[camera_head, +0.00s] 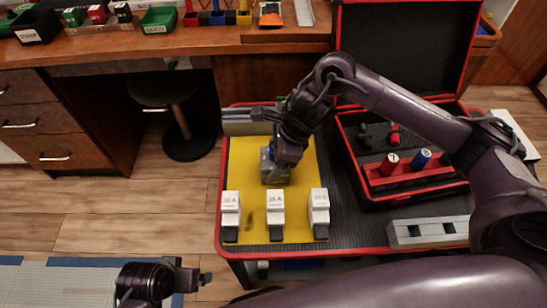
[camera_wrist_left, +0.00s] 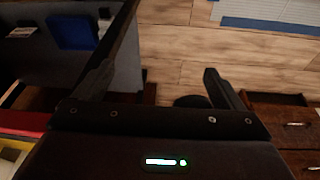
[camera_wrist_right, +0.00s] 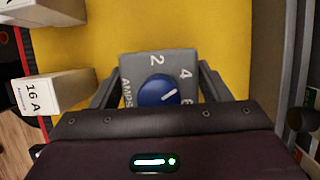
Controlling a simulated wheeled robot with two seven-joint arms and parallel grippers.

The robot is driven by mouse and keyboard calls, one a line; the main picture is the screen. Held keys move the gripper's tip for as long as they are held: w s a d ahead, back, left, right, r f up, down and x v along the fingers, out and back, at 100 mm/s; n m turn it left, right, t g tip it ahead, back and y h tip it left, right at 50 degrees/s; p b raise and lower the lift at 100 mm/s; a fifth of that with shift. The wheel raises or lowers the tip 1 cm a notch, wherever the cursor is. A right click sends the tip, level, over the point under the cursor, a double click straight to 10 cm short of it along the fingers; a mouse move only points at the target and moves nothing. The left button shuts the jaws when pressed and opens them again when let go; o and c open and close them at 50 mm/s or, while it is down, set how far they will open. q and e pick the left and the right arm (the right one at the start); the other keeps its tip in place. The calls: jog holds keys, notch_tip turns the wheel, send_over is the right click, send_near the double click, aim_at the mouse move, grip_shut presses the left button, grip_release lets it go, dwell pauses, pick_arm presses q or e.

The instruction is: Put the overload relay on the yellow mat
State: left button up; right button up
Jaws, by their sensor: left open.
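The overload relay is a grey block (camera_head: 275,168) with a blue dial, over the yellow mat (camera_head: 300,165) in the head view. In the right wrist view the relay (camera_wrist_right: 158,92) shows its dial and the markings AMPS, 2 and 4. My right gripper (camera_wrist_right: 160,84) has a finger against each side of it and is shut on it. I cannot tell whether the relay's underside touches the mat. My left gripper (camera_head: 203,278) is empty, off the mat to the lower left. Its two fingers stand wide apart in the left wrist view (camera_wrist_left: 155,85).
Three white breakers (camera_head: 275,213) stand in a row along the mat's front. A metal rail (camera_head: 247,114) lies at its back. A black and red case (camera_head: 375,200) with red and blue cylinders stands to the right. A grey slotted block (camera_head: 428,231) lies in front of the case.

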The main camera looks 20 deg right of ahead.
jog(key=o, duration=0.3)
jog(key=shift+r, duration=0.1)
jog(key=shift+d+r, duration=0.15)
jog(key=shift+r, duration=0.2)
jog(key=p+v, duration=0.2)
jog(key=v, duration=0.6)
jog(key=shift+d+r+p, duration=0.15)
jog(key=shift+r+p, duration=0.2)
pick_arm(q)
jog(key=a+f, duration=0.1)
jog(key=g, duration=0.1)
jog(key=a+f, duration=0.1)
jog(key=shift+s+a+f+n+y+p, duration=0.3)
jog(key=shift+s+a+f+n+y, duration=0.05)
jog(key=shift+n+y, duration=0.05)
pick_arm(e)
jog(key=shift+v, duration=1.2)
jog(key=shift+s+f, duration=0.1)
